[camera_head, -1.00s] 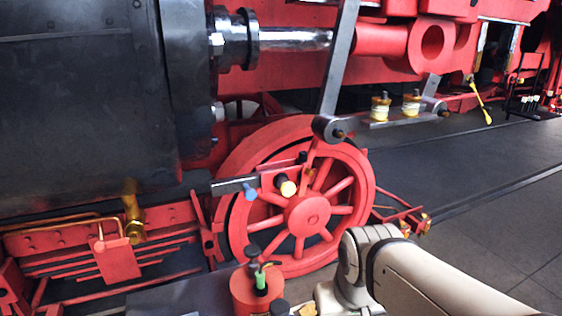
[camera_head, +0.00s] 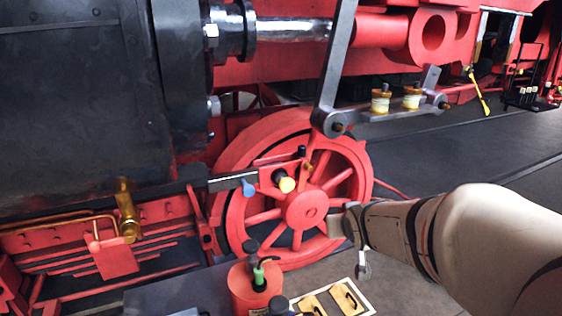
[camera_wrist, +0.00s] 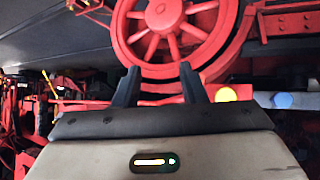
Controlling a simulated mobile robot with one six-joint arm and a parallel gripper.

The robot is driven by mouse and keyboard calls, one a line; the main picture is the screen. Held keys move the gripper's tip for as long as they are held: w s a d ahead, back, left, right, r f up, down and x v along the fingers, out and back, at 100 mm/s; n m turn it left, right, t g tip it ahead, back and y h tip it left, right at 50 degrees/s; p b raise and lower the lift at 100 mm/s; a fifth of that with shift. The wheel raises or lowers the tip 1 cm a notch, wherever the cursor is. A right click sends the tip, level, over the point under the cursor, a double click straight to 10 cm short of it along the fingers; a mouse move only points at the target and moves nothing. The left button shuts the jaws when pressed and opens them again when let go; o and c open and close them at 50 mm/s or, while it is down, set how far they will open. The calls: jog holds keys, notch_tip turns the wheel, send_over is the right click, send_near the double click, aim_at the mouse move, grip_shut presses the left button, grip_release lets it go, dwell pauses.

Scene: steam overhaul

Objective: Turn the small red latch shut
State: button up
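A small red piece (camera_head: 270,174) with a yellow round end (camera_head: 287,185) and a black knob (camera_head: 301,152) sits in front of the upper part of the red spoked wheel (camera_head: 306,210). I cannot tell for sure that it is the latch. A grey bar with a blue handle (camera_head: 249,188) is at its left. The yellow end (camera_wrist: 227,94) and blue handle (camera_wrist: 283,100) also show in the wrist view. My gripper (camera_wrist: 159,80) is open and empty, with the wheel beyond its fingers. In the head view my wrist is beside the wheel's right rim, and my fingertips are unclear.
A red can (camera_head: 254,290) with a green part stands below the wheel. A wrench (camera_head: 363,267) and yellowish pieces (camera_head: 347,298) lie at its right. A brass valve (camera_head: 128,212) is at left. Two yellow-banded jars (camera_head: 380,99) stand on a grey ledge. Open floor is at right.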

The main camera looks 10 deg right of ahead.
jog(key=w+r+n+t+y, duration=0.1)
jog(key=w+r+t, duration=0.15)
jog(key=w, duration=0.45)
jog(key=n+t+y, duration=0.2)
jog(key=t+y, duration=0.3)
jog(key=y, duration=0.1)
send_near(311, 169)
jog(key=w, duration=0.3)
jog(key=shift+g, duration=0.25)
jog(key=p+x, duration=0.1)
jog(key=x, duration=0.2)
jog(key=a+p+x, duration=0.1)
jog(key=x, duration=0.3)
jog(key=shift+r, duration=0.2)
jog(key=shift+c, duration=0.5)
